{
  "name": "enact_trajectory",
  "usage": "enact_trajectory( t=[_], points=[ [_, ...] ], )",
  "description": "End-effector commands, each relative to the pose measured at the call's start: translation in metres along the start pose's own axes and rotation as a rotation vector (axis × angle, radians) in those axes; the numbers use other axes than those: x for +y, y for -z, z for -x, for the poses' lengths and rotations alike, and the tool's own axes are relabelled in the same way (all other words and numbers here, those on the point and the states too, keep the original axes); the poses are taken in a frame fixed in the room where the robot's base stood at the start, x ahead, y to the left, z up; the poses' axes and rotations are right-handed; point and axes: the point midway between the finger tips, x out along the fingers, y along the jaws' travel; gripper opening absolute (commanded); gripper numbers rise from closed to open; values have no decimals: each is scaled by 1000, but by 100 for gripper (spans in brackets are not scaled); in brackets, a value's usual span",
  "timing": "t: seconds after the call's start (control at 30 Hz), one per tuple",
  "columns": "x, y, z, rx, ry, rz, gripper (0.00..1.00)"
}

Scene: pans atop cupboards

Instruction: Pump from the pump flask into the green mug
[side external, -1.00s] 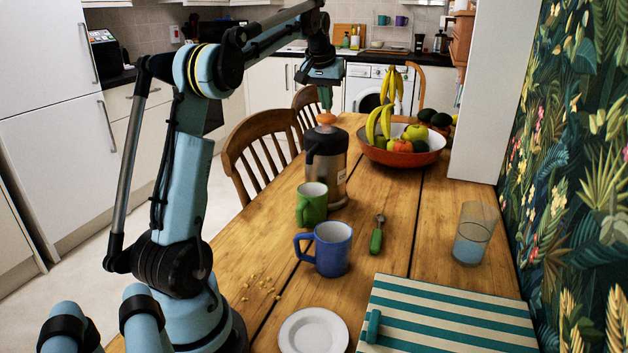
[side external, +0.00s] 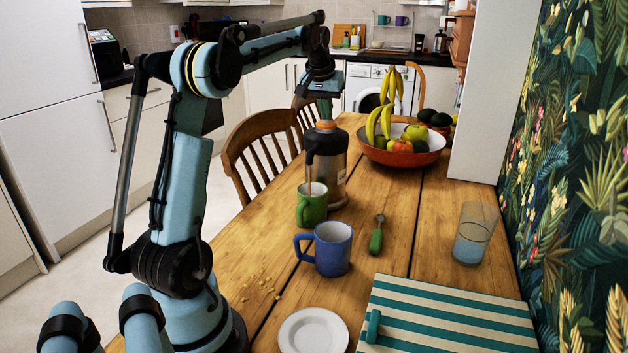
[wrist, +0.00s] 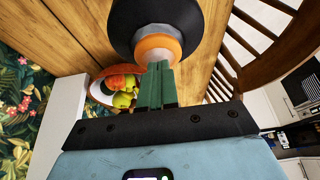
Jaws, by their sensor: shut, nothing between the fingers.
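The pump flask (side external: 331,185) stands upright on the table, steel-bodied with a black upper part and an orange pump top (side external: 326,125). Its spout points toward the green mug (side external: 312,208), which stands upright just in front. A thin brownish line shows between spout and mug. My gripper (side external: 325,113) is shut and empty, pointing down with its green fingertips on the pump top, which sits low. In the wrist view the closed fingers (wrist: 158,70) touch the orange top (wrist: 155,45), above the dark flask (wrist: 185,20). The mug's inside is mostly hidden.
A blue mug (side external: 328,248) stands nearer than the green one. A green-handled tool (side external: 377,238), a glass (side external: 473,235), a white plate (side external: 313,332) and a striped box (side external: 445,320) are around it. A fruit bowl (side external: 400,155) stands behind right; chairs (side external: 262,152) line the left.

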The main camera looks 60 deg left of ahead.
Motion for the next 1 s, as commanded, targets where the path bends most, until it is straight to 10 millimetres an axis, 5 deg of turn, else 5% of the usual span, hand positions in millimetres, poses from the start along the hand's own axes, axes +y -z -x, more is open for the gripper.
enact_trajectory(
  t=[0.5, 1.0],
  points=[
    [0, 11, 25, 0, 0, 0, 0],
    [0, 11, 27, 0, 0, 0, 0]
  ],
)
